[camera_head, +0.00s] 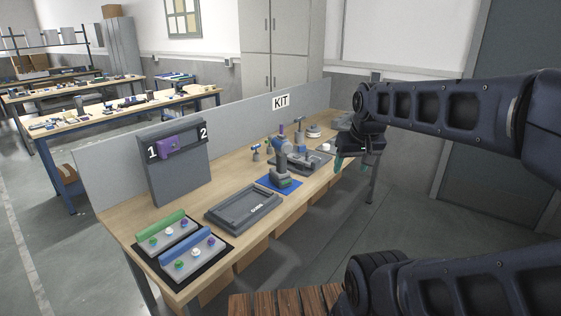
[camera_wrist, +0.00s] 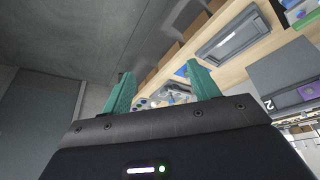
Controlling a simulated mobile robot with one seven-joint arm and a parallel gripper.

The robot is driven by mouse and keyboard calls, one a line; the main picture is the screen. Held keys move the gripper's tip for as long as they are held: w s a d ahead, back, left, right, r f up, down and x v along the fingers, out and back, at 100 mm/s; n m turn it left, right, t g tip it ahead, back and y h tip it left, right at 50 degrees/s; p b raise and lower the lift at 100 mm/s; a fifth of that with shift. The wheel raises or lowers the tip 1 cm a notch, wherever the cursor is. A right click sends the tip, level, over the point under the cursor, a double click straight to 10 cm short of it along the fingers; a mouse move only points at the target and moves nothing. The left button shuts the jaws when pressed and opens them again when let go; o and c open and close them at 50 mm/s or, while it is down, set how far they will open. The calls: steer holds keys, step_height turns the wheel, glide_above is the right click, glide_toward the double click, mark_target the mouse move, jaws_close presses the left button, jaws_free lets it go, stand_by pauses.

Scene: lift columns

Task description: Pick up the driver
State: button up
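The driver (camera_head: 281,165) is a grey cordless tool with a dark, green-marked base. It stands upright on a blue mat (camera_head: 266,185) on the workbench in the head view. In the wrist view a small grey shape beside the blue mat (camera_wrist: 181,71) seems to be the driver (camera_wrist: 178,92), partly between the fingers in the picture but farther off. My gripper (camera_head: 345,161) hangs off the bench's right edge, to the right of the driver and apart from it. In the wrist view its teal fingers are spread, with nothing held between them (camera_wrist: 163,88).
A dark tray (camera_head: 318,166) with parts lies behind the driver, and an empty grey tray (camera_head: 215,215) in front. A panel marked 1 and 2 (camera_head: 165,184) stands at the left. Green and blue button blocks (camera_head: 205,262) sit at the near end. A low partition (camera_head: 235,119) backs the bench.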

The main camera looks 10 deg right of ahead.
steer(key=w+f+t, duration=0.3)
steer(key=w, duration=1.5)
steer(key=n+t+y, duration=0.3)
steer(key=n+t, duration=0.1)
steer(key=t, duration=0.2)
glide_above(283, 164)
steer(key=s+d, duration=0.7)
steer(key=s, duration=0.1)
step_height(283, 164, down, 12)
steer(key=w+a+f+y, duration=0.1)
steer(key=f, duration=0.1)
steer(key=w+a+f+t+y, duration=0.1)
steer(key=f, duration=0.2)
steer(key=w+a+f+t+y, duration=0.1)
steer(key=a+f, duration=0.1)
steer(key=shift+a+f+n+y, duration=0.1)
steer(key=shift+f+n+y, duration=0.3)
steer(key=shift+a+f+t+y, duration=0.15)
steer(key=shift+f+t+y, duration=0.15)
steer(key=shift+f+t, duration=0.15)
steer(key=x, duration=0.4)
steer(key=shift+w+a, duration=0.2)
steer(key=shift+w, duration=0.1)
steer(key=shift+d+x, duration=0.15)
steer(key=shift+x, duration=1.35)
steer(key=shift+d+x, duration=0.15)
steer(key=shift+x, duration=1.4)
steer(key=shift+w+f, duration=0.15)
